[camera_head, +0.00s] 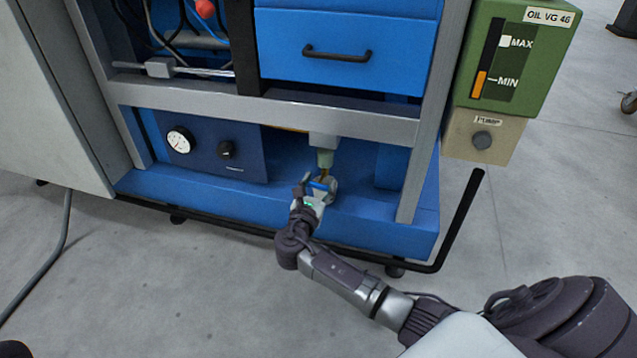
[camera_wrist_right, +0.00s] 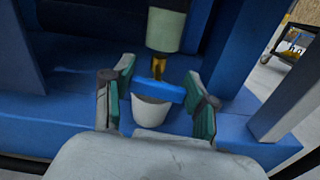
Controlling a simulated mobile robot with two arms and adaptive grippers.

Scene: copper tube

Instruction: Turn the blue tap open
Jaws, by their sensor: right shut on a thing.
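The blue tap (camera_head: 319,186) hangs under the grey-green fitting in the lower bay of the blue cabinet. In the right wrist view the blue tap's handle (camera_wrist_right: 160,93) lies crosswise below a brass stem (camera_wrist_right: 160,66). My right gripper (camera_head: 317,187) reaches in from the lower right and is at the tap. In the wrist view the teal-padded fingers of my right gripper (camera_wrist_right: 160,97) stand at either end of the handle, shut on it. A white cup (camera_wrist_right: 149,114) is just below the tap. My left gripper is not in view.
A panel with a gauge (camera_head: 180,140) and a black knob is left of the tap. A grey upright post (camera_head: 418,168) stands to its right. A black bent rail (camera_head: 462,220) runs along the cabinet's front and right. A green oil tank (camera_head: 515,55) is at upper right.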

